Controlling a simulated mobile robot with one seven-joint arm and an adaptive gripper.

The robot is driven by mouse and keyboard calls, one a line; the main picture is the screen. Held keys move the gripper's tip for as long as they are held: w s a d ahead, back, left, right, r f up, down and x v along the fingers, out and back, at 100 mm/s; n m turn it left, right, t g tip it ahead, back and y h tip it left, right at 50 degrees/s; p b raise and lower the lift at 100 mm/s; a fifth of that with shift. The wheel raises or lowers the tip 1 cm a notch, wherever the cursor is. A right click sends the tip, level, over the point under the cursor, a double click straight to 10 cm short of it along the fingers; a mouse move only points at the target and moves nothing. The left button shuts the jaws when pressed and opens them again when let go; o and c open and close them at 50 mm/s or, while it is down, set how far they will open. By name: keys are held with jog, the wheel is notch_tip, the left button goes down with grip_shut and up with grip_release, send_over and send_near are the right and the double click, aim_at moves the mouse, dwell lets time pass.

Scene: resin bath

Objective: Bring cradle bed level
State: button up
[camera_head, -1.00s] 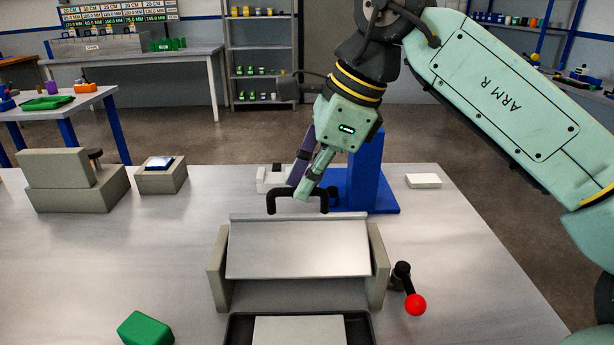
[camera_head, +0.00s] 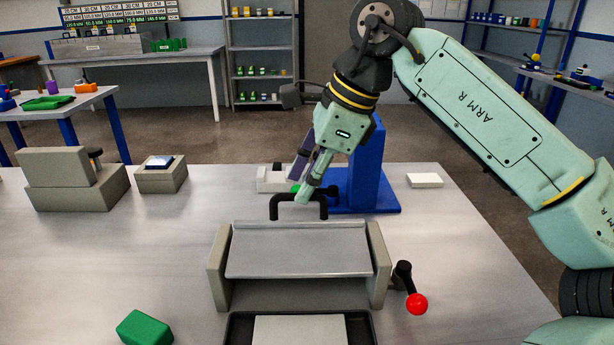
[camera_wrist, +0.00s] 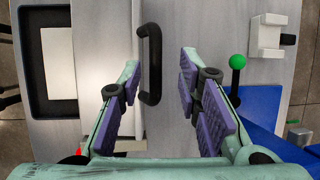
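The cradle bed (camera_head: 298,252) is a grey metal plate between two grey side walls in the head view. Its far edge now lies about even with the tops of the walls; I cannot tell whether a small tilt remains. A black bar handle (camera_head: 298,196) stands at its far edge. My gripper (camera_head: 304,194) is at that handle, pointing down. In the wrist view, the handle (camera_wrist: 150,62) shows between my parted fingers (camera_wrist: 160,85), nearer the left one. I see no clear grip on it. A lever with a red ball (camera_head: 416,304) sits right of the cradle.
A blue stand (camera_head: 366,175) is close behind my gripper, with a green ball (camera_wrist: 237,62) on a rod beside it. A black-rimmed tray (camera_head: 240,330) lies in front of the cradle. A green block (camera_head: 145,329) sits front left.

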jog(key=shift+r, duration=0.1)
jog(key=v, duration=1.2)
jog(key=shift+a, duration=0.15)
